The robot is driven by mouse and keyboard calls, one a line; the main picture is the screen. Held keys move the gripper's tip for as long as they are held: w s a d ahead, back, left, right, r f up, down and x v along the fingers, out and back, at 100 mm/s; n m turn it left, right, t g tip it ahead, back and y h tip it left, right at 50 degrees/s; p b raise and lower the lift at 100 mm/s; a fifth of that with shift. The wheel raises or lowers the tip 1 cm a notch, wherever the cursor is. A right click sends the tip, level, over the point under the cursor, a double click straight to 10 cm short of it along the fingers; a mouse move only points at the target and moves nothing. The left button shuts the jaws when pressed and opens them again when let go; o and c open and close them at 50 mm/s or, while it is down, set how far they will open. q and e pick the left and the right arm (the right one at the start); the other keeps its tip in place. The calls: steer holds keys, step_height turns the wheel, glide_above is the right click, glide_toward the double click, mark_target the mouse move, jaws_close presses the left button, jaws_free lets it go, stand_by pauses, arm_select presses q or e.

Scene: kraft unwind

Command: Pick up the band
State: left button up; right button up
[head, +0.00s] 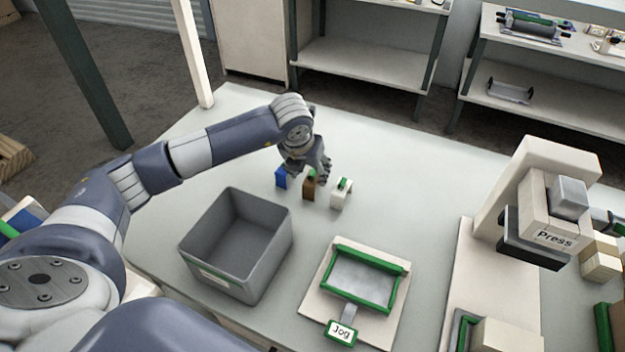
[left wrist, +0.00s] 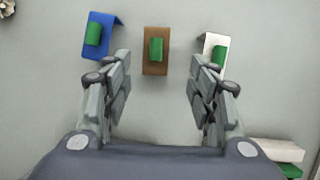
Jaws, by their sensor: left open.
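Three small bracket-like pieces stand in a row on the table, each with a green block on it: a blue one (head: 281,177), a brown one (head: 309,189) and a white one (head: 341,196). Which is the band I cannot tell for sure. My left gripper (head: 318,172) is open and empty, pointing down over the row. In the left wrist view the brown piece (left wrist: 156,65) with its green block lies between the open fingers (left wrist: 160,58). The blue piece (left wrist: 100,38) is by the left finger and the white piece (left wrist: 213,60) by the right finger, partly hidden. My right gripper is not seen.
A grey open bin (head: 222,262) stands nearer me, looking empty. A press (head: 540,215) stands at the right. Table around the row is clear; shelves stand behind.

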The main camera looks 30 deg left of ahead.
mark_target(311, 180)
arm_select(q)
steer(key=shift+x, duration=1)
steer(key=shift+w+a+f+p, duration=0.1)
steer(key=shift+w+f+p, duration=0.1)
steer(key=shift+f+p, duration=0.4)
steer(key=p+x, duration=0.1)
steer(key=x, duration=0.2)
steer(key=shift+a+f+p, duration=0.15)
steer(key=shift+p, duration=0.15)
steer(key=shift+w+f, duration=0.15)
steer(key=shift+f, duration=0.35)
steer(key=c, duration=0.8)
